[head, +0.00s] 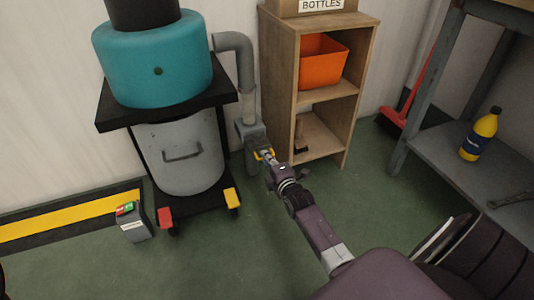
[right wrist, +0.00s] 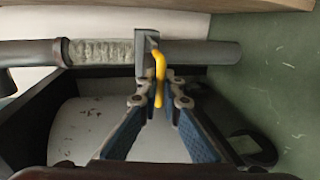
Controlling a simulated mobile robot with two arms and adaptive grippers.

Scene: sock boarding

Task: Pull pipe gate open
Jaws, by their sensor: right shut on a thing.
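The pipe gate (head: 251,131) is a grey plate housing on the vertical grey pipe (head: 246,73), beside the dust collector. In the right wrist view the gate (right wrist: 146,50) shows as a grey plate across the pipe, with a yellow handle (right wrist: 159,66) in front of it. My right gripper (head: 265,156) reaches the yellow handle at the gate. In the right wrist view its fingertips (right wrist: 160,98) are closed around the handle's lower part. My left gripper is in neither view.
The teal collector (head: 155,62) with its grey bin (head: 180,155) stands left of the pipe. A wooden shelf (head: 281,95) with an orange bin (head: 322,62) stands close on the right. A switch box (head: 133,226) is on the floor. Green floor (head: 240,260) is open in front.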

